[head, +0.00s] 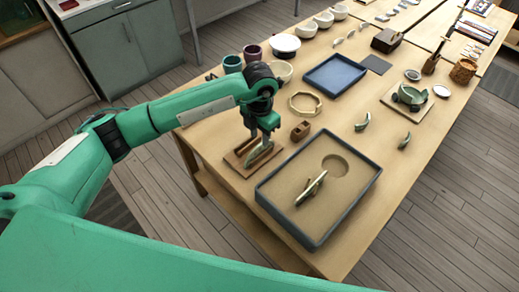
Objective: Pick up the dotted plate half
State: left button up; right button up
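My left gripper (268,136) points down over a small wooden stand (236,163) at the table's near left edge. A pale piece (260,153) stands in that stand, right below the fingers. Whether the fingers touch it, and how wide they are, is too small to tell. Another pale piece (311,188) stands on edge in the sand of a grey-rimmed tray (323,240), right of the gripper. I cannot make out dots on either piece, so I cannot tell which is the dotted plate half. My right gripper is out of view.
A round hollow (335,166) marks the sand. A small wooden block (300,131), a pale ring (305,103) and a blue tray (335,75) lie beyond the gripper. Cups (232,64) and bowls line the far left edge. Green curved shards (362,122) lie to the right.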

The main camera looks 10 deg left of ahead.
aim_at(260, 144)
pick_arm(q)
jog(key=shift+s+f+p, duration=0.1)
jog(key=shift+f+p, duration=0.25)
jog(key=shift+f, duration=0.2)
notch_tip(260, 144, down, 4)
jog(key=shift+s+r+p, duration=0.1)
jog(key=shift+r+p, duration=0.1)
jog(key=shift+p, duration=0.55)
jog(key=shift+f, duration=0.45)
jog(key=shift+c, duration=0.4)
grip_shut()
